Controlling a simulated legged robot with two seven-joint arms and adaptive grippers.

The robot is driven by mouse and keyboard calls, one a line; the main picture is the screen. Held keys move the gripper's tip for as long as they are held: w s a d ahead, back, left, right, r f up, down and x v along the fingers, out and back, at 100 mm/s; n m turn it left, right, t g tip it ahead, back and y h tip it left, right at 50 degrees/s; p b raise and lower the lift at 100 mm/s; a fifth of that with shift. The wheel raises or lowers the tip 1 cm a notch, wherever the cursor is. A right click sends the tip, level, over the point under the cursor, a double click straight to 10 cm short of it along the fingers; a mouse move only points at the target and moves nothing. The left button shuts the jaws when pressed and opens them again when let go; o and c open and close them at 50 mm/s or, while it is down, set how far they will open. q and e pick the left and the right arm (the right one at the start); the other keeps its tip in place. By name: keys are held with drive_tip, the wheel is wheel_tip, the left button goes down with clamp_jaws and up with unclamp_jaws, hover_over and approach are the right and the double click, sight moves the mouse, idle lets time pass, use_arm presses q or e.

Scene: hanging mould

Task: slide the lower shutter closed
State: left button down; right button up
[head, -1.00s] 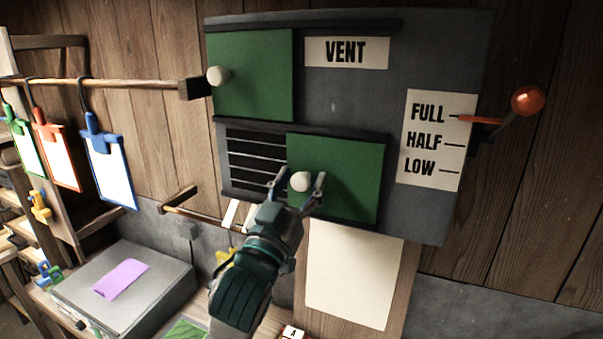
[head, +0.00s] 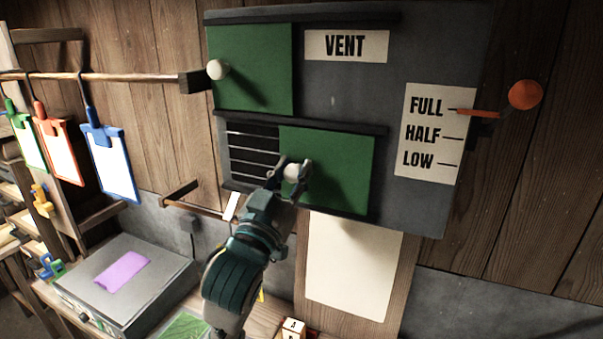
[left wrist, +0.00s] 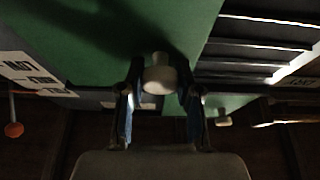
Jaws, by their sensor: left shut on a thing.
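The lower shutter (head: 340,175) is a green panel on the dark vent board (head: 425,215). It covers the right part of the lower opening, and black slats (head: 252,150) show to its left. My left gripper (head: 291,170) is shut on the shutter's white knob (head: 292,171). In the left wrist view the knob (left wrist: 159,75) sits between the two fingers of my left gripper (left wrist: 159,90). The upper shutter (head: 255,75) is green too and stands at the left of its track, its white knob (head: 217,69) at its left edge. My right gripper is not in view.
An orange-knobbed lever (head: 525,95) stands at FULL on the right. A rail (head: 130,78) with hanging clipboards (head: 112,165) is at the left. A grey box (head: 125,285) and a wooden bench lie below. A blank sheet (head: 352,265) hangs under the board.

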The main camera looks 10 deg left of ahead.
use_arm(q)
drive_tip(key=w+a, duration=0.1)
drive_tip(key=a, duration=0.3)
drive_tip(key=w+a, duration=0.2)
drive_tip(key=a, duration=0.3)
drive_tip(key=w+a+p, duration=0.1)
drive_tip(key=a, duration=0.4)
drive_tip(key=shift+w+f, duration=0.1)
drive_tip(key=shift+w, duration=0.1)
drive_tip(key=shift+d, duration=0.25)
drive_tip(key=shift+s, duration=0.1)
drive_tip(key=c, duration=0.8)
unclamp_jaws()
drive_tip(key=shift+a, duration=0.15)
drive_tip(key=shift+w+a, duration=0.15)
drive_tip(key=shift+w, duration=0.05)
drive_tip(key=shift+s, duration=0.1)
